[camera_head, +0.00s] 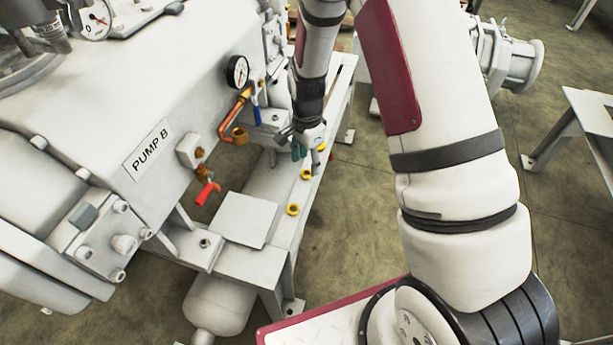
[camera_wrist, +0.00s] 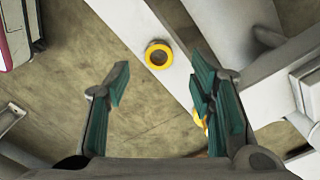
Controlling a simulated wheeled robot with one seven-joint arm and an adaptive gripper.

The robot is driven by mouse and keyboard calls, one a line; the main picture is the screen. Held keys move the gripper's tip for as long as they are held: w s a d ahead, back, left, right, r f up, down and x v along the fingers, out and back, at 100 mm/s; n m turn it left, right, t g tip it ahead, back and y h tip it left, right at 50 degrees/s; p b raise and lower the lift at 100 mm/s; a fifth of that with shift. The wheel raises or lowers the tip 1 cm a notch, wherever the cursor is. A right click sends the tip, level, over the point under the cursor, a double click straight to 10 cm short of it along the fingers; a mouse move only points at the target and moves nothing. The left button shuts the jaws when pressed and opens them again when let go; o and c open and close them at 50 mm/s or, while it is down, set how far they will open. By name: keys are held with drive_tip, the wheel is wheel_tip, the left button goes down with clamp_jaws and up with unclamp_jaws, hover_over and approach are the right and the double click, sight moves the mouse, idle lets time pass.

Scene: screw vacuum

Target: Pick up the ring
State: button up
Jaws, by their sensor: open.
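Several small yellow rings lie on the narrow white frame beam of the pump stand. In the head view, one ring (camera_head: 293,209) is nearest, a second ring (camera_head: 306,175) lies just below my gripper (camera_head: 307,155), and another (camera_head: 321,146) lies beside it. In the wrist view, my gripper (camera_wrist: 158,85) is open, with its teal-padded fingers spread and nothing between them. One whole ring (camera_wrist: 158,54) lies on the beam ahead of the fingertips, in line with the gap. Another ring (camera_wrist: 199,118) is mostly hidden behind the right finger.
The white machine labelled PUMP 8 (camera_head: 150,150) stands left of the beam (camera_head: 287,232). A gauge (camera_head: 237,71), a copper pipe (camera_head: 233,112) and a red-handled valve (camera_head: 207,192) stick out towards the beam. Open floor (camera_head: 345,225) lies to its right.

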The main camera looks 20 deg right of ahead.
sight(306, 173)
wheel_tip(306, 173, down, 4)
drive_tip(key=shift+r+b, duration=0.1)
drive_tip(key=shift+b, duration=0.6)
drive_tip(key=shift+c, duration=0.6)
drive_tip(key=c, duration=0.8)
drive_tip(key=shift+c, duration=0.2)
drive_tip(key=shift+r, duration=0.2)
